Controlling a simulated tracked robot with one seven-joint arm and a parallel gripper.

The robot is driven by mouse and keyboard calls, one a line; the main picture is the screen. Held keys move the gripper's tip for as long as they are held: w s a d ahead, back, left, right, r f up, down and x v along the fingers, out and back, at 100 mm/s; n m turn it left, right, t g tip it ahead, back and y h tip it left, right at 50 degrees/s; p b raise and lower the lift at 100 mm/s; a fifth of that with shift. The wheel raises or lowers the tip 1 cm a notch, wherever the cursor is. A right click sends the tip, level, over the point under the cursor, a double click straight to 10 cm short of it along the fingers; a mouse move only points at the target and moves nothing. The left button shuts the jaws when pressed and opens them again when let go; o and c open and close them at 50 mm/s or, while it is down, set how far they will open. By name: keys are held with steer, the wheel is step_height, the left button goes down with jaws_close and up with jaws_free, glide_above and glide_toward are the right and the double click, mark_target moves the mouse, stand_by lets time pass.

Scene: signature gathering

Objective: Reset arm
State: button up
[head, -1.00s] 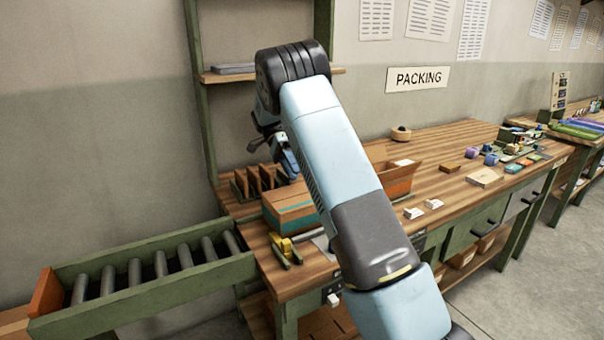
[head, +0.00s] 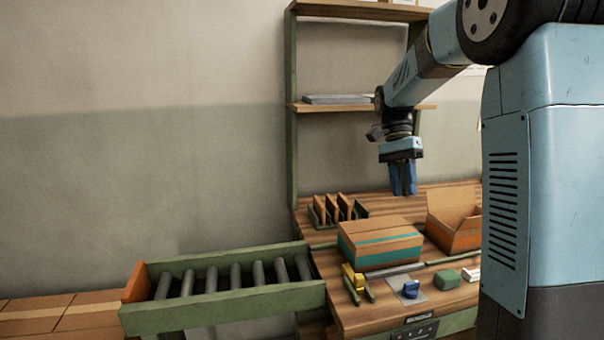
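My gripper (head: 403,192) hangs from my arm above the back of the wooden packing table (head: 440,196), pointing down. Its blue fingers look close together, but whether they are open or shut is too small to tell. I see nothing hanging below them. A closed cardboard box with a teal stripe (head: 380,240) sits on the table in front of and below the gripper. An open box with an orange stripe (head: 455,218) stands to its right, partly hidden by my arm. My arm covers the right side of the view.
A green roller conveyor (head: 222,311) adjoins the table's left side. A wooden rack with upright dividers (head: 336,210), a yellow tape dispenser (head: 353,280), a blue item on a grey plate (head: 410,289) and a green block (head: 446,279) lie around the closed box. Shelves (head: 340,106) stand behind.

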steer(key=s+r+n+t+y, duration=0.1)
steer(key=s+n+t, duration=0.8)
steer(key=s, duration=1.5)
steer(key=shift+s+a+r+t, duration=0.2)
steer(key=shift+a+r+t, duration=0.25)
steer(key=shift+t, duration=0.45)
